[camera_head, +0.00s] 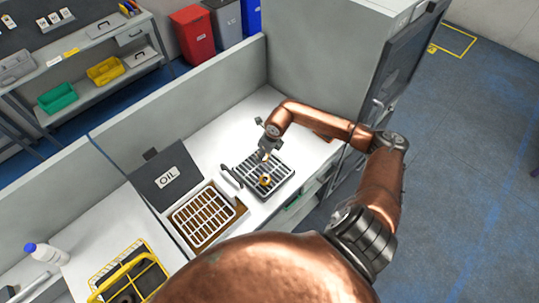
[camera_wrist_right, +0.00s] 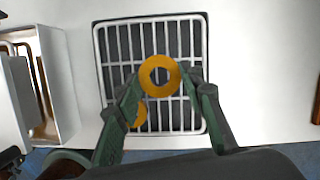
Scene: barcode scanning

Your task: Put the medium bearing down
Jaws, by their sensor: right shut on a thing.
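My right gripper (camera_wrist_right: 160,84) is shut on a gold ring-shaped bearing (camera_wrist_right: 160,75), with one finger on each side of it. It holds the bearing over a wire rack (camera_wrist_right: 117,42) lying on a dark base. A second gold ring (camera_wrist_right: 138,114) lies lower on the rack, partly hidden by the left finger. In the head view the right gripper (camera_head: 264,157) hangs over the far part of the dark rack (camera_head: 283,163), and a gold ring (camera_head: 265,181) shows near the rack's middle. The gap between held bearing and rack is hard to judge. My left gripper is not in view.
Left of the rack is an oil bath with a wire basket (camera_head: 203,214) and an open lid marked OIL (camera_head: 165,181). A dark curved handle (camera_head: 230,177) stands between them. A yellow wire basket (camera_head: 130,272) is at lower left. White counter is free beyond the rack.

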